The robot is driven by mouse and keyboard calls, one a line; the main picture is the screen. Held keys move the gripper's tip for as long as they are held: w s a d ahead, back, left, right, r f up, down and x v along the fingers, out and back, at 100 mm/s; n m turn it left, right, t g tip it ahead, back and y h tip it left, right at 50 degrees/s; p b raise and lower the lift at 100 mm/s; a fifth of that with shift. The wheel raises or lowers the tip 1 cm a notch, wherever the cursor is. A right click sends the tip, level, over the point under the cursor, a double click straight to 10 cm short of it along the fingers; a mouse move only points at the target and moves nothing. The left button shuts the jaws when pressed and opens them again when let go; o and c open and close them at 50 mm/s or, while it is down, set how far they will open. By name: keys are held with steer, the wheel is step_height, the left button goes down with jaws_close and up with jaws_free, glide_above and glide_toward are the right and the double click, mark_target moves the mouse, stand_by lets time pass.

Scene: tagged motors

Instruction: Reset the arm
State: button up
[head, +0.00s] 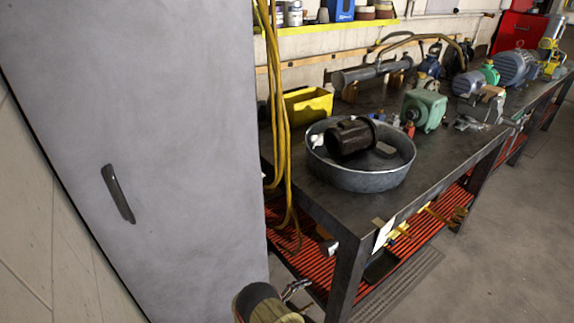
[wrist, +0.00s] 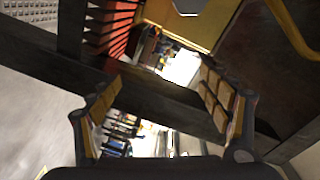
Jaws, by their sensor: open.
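My gripper (wrist: 163,78) shows in the wrist view with its two fingers spread wide apart. Tan pads line both fingers, and no object is held between them. Past the fingers are a dark metal beam (wrist: 150,98) and red slats (wrist: 108,25), seen at a steep tilt. I cannot tell how far they are from the fingertips. In the head view, a dark and tan rounded part shows at the bottom edge; I cannot tell whether it belongs to my arm.
A dark workbench (head: 335,205) carries a round metal tub (head: 358,180) with a dark motor (head: 350,138) inside, a yellow bin (head: 308,105) and a green motor (head: 424,110). A grey cabinet (head: 190,130) stands left. Yellow hoses (head: 280,130) hang between. Floor at right is clear.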

steer(key=s+d+f+m+g, duration=0.1)
steer(key=s+d+m+g, duration=0.15)
steer(key=s+m, duration=0.35)
steer(key=s+d+f+m+g, duration=0.1)
steer(key=s+d+m+g, duration=0.1)
steer(key=s+m+g, duration=0.4)
steer(key=s+r+m+g+y+p, duration=0.1)
steer(key=s+r+m+y, duration=0.3)
steer(key=r+m, duration=0.65)
steer(key=s+r+m+g+y+p, duration=0.1)
steer(key=s+r+m+y, duration=0.25)
steer(key=r+m, duration=0.75)
steer(key=s+r+m+g+y+p, duration=0.1)
steer(key=s+r+m+y, duration=0.45)
steer(key=r, duration=1.05)
steer(key=s+d+r+m+t+y+p, duration=0.1)
steer(key=s+d+r+m+t+p, duration=0.1)
steer(key=r, duration=1.1)
steer(key=s+d+r+m+t+y+p, duration=0.1)
steer(key=s+d+r+m+t, duration=0.3)
steer(key=r, duration=0.8)
steer(key=shift+s+d+r+m+t+p, duration=0.25)
steer(key=shift+s+r+m+t+p, duration=0.25)
steer(key=shift+s+m+t, duration=0.5)
